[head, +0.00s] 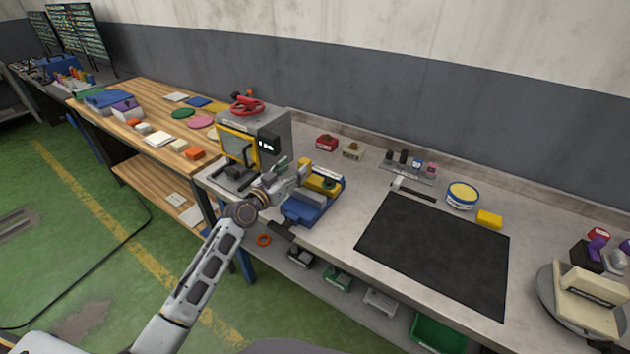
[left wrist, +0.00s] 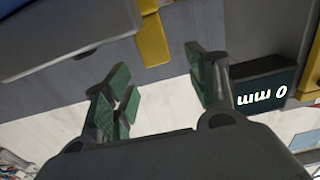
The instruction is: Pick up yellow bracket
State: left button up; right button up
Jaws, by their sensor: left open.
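A yellow piece (head: 320,183) lies at the blue vise-like fixture (head: 304,212) on the grey bench, partly behind my left gripper and too small to make out its full shape. A separate yellow block (head: 488,219) lies farther right, beside a round tin. My left gripper (head: 290,172) is over the bench between the grey machine and the blue fixture. In the left wrist view its fingers (left wrist: 165,98) are apart with nothing between them. A yellow strip (left wrist: 152,35) shows beyond the fingers; I cannot tell which yellow part it is. My right gripper is not in view.
The grey machine (head: 272,128) with a yellow frame and display stands close behind my left gripper. A black mat (head: 435,250) lies bare to the right. A wooden table (head: 130,100) adjoins at left.

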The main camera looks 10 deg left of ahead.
aim_at(301, 164)
pick_arm(q)
jog(key=shift+w+d, duration=0.1)
jog(key=shift+w, duration=0.1)
jog(key=shift+p+x, duration=0.3)
jog(key=shift+x, duration=2.1)
jog(key=shift+d+f, duration=0.15)
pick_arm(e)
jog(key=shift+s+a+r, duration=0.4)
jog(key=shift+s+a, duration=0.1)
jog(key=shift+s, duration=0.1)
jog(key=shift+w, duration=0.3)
pick_arm(q)
grip_shut()
